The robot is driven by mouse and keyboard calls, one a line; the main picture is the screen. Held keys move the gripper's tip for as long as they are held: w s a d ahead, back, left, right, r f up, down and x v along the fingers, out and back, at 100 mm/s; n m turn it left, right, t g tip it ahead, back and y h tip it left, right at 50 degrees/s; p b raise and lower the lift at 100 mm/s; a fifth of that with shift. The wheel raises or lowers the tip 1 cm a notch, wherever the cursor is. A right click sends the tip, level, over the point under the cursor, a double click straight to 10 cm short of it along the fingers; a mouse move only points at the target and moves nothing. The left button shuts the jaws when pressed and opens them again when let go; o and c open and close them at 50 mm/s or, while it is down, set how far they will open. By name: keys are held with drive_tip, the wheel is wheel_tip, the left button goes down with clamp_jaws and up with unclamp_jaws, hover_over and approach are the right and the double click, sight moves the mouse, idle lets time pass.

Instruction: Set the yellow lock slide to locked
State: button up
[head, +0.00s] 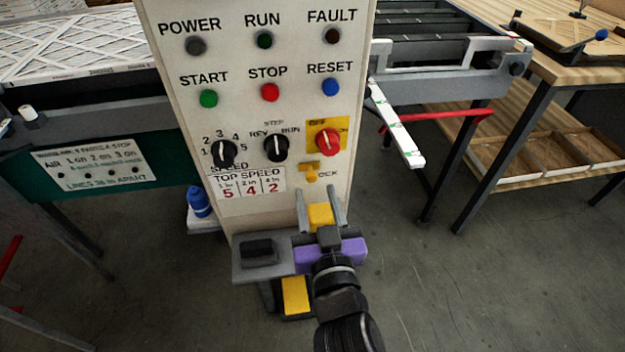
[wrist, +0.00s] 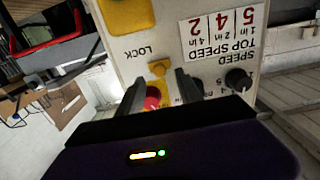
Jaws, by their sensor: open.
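The yellow lock slide (head: 309,167) is on the cream panel, below the red rotary knob and beside the partly hidden LOCK label. A small round yellow knob (head: 311,179) is at its lower end; it also shows in the wrist view (wrist: 158,68). My gripper (head: 317,189) is open, its two fingers pointing at the panel just below the slide. In the wrist view my gripper (wrist: 158,80) has one fingertip on each side of the yellow knob, with nothing visibly held. The gap to the panel is hard to judge. The fingers hide part of the panel.
The red rotary knob (head: 328,141) is just above the slide; the black selector (head: 276,147) is to its left. A grey ledge (head: 262,262) with a black block is below, left of my gripper. A white bar (head: 396,124) extends right of the panel. Open floor lies at lower right.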

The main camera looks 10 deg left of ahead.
sight(312, 179)
drive_tip(key=shift+x, duration=2.15)
drive_tip(key=shift+c, duration=0.2)
clamp_jaws()
